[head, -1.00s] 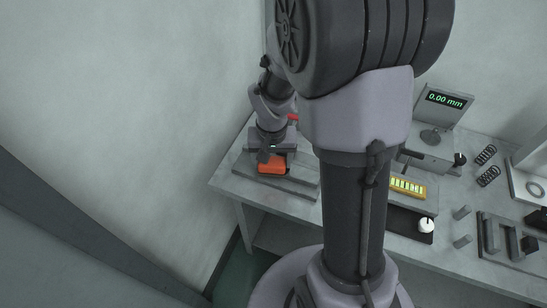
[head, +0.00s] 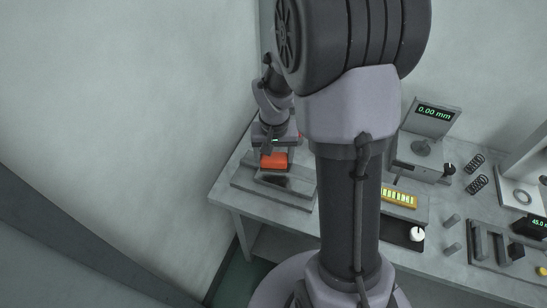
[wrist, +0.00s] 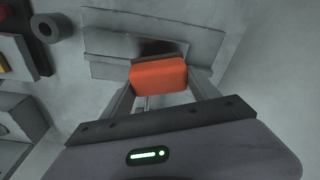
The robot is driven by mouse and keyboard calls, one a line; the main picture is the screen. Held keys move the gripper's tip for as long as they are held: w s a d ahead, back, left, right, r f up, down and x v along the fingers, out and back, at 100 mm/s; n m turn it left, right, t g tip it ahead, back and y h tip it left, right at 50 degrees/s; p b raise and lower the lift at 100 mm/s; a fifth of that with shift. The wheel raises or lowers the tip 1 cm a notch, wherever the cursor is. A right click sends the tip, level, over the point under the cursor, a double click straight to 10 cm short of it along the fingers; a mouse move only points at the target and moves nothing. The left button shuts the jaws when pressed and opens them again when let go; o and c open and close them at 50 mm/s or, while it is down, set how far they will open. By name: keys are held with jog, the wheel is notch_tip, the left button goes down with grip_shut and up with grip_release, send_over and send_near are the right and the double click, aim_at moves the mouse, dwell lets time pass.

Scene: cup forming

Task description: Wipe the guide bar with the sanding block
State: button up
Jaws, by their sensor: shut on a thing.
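The orange sanding block (head: 274,160) is held between the fingers of my gripper (head: 275,152) in the head view. In the wrist view the block (wrist: 158,76) sits between both fingers of my gripper (wrist: 160,88), which is shut on it. The grey guide bar (head: 300,192) lies on the left end of the bench, with a dark patch on its top beside the block. The bar (wrist: 108,44) also shows beyond the block in the wrist view, with the dark patch partly hidden. I cannot tell whether block and bar touch.
The bench (head: 232,198) ends at the left near the wall. To the right are a yellow strip holder (head: 398,197), a white knob (head: 417,234), a gauge with a lit display (head: 434,112) and springs (head: 476,172). My arm hides the bench middle.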

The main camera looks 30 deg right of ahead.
jog(key=shift+a+r+p, duration=0.1)
jog(key=shift+r+p, duration=0.3)
jog(key=shift+r, duration=0.6)
notch_tip(320, 180, up, 3)
jog(key=shift+r+p, duration=0.1)
jog(key=shift+p, duration=1.15)
jog(key=shift+c, duration=0.2)
